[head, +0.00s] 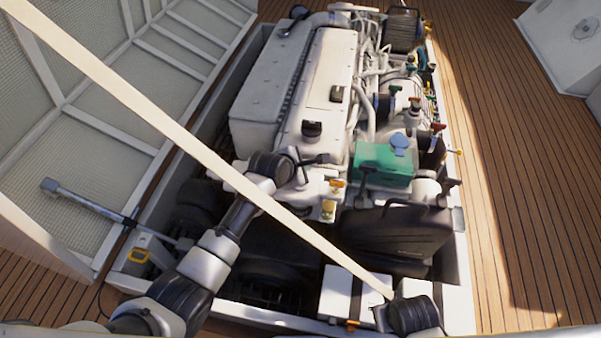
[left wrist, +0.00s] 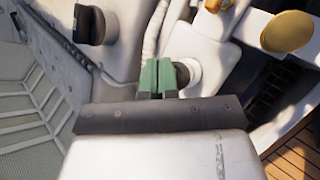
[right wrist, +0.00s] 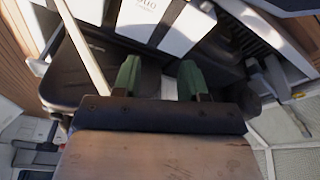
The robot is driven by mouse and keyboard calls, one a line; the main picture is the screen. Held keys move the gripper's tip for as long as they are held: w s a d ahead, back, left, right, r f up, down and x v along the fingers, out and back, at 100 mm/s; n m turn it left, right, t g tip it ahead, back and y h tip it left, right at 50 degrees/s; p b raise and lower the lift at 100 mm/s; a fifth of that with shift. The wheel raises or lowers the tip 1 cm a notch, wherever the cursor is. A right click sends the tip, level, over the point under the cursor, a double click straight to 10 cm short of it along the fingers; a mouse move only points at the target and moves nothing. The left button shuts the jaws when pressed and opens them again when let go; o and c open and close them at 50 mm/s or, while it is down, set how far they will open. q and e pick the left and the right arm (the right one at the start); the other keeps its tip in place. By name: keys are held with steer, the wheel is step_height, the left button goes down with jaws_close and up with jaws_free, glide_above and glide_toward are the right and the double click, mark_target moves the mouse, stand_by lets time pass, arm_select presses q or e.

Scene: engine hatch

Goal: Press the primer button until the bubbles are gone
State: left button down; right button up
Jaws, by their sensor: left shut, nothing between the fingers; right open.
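In the left wrist view, my left gripper (left wrist: 158,72) is shut and empty, its green fingertips together just beside a round pale knob with a dark rim (left wrist: 187,71). This knob may be the primer button; I cannot tell whether the fingers touch it. In the head view, my left gripper (head: 318,159) reaches over the near end of the white engine (head: 322,85). A yellow knob (left wrist: 287,31) stands to the right in the left wrist view. My right gripper (right wrist: 158,78) is open and empty in the right wrist view. No bubbles can be made out.
A green box (head: 384,165) and a black case (head: 398,232) lie near the engine's near end. White boxes (head: 343,294) sit in the hatch below. A pale strap (head: 150,110) crosses the head view. The wooden deck (head: 520,190) on the right is clear.

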arm_select(q)
steer(key=shift+f, duration=0.1)
arm_select(e)
steer(key=shift+r, duration=0.3)
